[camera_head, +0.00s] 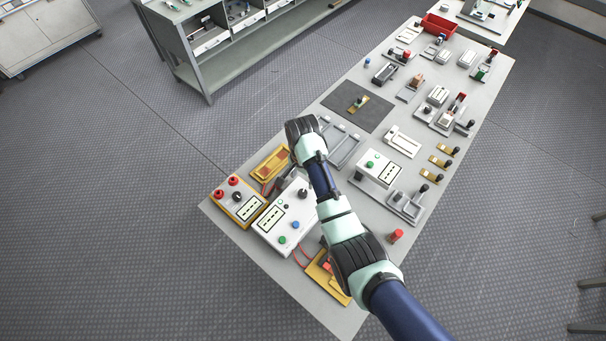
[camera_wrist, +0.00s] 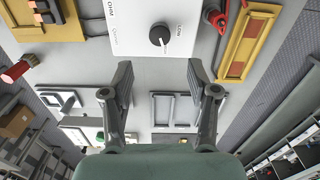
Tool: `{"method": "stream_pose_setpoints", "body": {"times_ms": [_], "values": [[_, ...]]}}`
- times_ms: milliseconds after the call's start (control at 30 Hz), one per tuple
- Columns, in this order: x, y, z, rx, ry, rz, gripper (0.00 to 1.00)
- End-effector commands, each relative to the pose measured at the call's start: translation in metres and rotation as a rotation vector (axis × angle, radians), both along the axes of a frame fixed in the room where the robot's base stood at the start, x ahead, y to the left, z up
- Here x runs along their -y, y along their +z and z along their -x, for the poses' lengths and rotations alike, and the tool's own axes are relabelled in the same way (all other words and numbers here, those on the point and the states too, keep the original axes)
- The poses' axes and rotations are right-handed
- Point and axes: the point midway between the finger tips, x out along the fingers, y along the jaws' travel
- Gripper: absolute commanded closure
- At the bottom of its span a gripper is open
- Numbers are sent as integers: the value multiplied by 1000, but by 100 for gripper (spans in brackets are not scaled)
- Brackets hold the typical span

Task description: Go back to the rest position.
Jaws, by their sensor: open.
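My gripper (camera_wrist: 160,85) is open and empty in the wrist view, its two fingers spread apart over the grey table top. In the head view my arm reaches in from the lower right. My wrist hangs above the table's left half, and my fingers are largely hidden under it. A white meter box (camera_head: 270,228) with a black knob (camera_wrist: 161,36) lies close to the gripper; the knob is ahead of the fingertips in the wrist view. Nothing is between the fingers.
A yellow meter (camera_head: 239,203) and yellow fixtures (camera_head: 272,164) stand beside the white box. A grey tray (camera_head: 343,143) and dark mat (camera_head: 357,106) lie farther along the table. A red cylinder (camera_head: 396,236) stands near the right edge. Floor (camera_head: 120,200) left of the table is clear.

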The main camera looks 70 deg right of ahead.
Motion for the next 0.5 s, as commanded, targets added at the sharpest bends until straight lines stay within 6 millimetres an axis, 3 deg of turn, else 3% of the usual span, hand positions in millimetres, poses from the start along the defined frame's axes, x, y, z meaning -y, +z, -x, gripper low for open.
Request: {"method": "stream_pose_setpoints", "body": {"times_ms": [133,500], "values": [[0,14,0,0,0,0,41],[0,16,0,-1,0,-1,41]]}}
